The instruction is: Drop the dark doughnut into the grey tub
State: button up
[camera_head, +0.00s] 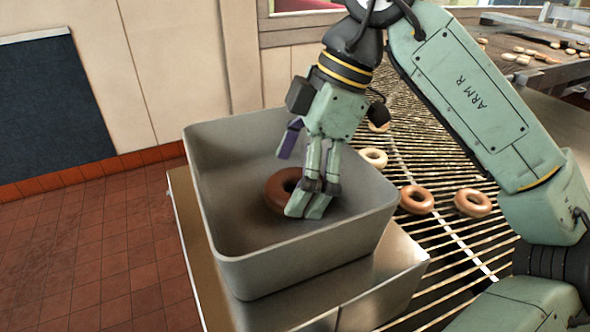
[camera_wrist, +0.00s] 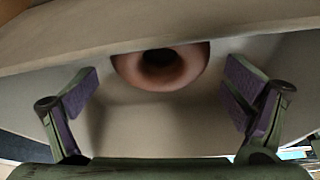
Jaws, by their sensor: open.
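The dark brown doughnut (camera_head: 280,188) is inside the grey tub (camera_head: 232,240), partly hidden behind my gripper's fingers in the head view. In the wrist view the doughnut (camera_wrist: 160,66) shows between and beyond the two open fingers, its upper part cut off by a pale edge. My gripper (camera_head: 308,198) reaches down over the tub from above. In the wrist view the purple finger pads (camera_wrist: 160,98) stand wide apart with nothing between them. The doughnut appears apart from both pads.
The tub stands on a metal box-like stand (camera_head: 385,285). To its right, a wire conveyor (camera_head: 440,240) carries several doughnuts, including a brown one (camera_head: 416,200), another brown one (camera_head: 473,203) and a pale one (camera_head: 373,158). Tiled floor (camera_head: 85,250) lies open at the left.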

jog(key=s+v, duration=0.1)
jog(key=v, duration=1.2)
jog(key=shift+w+a+r, duration=0.25)
jog(key=shift+w, duration=0.15)
jog(key=shift+f, duration=0.1)
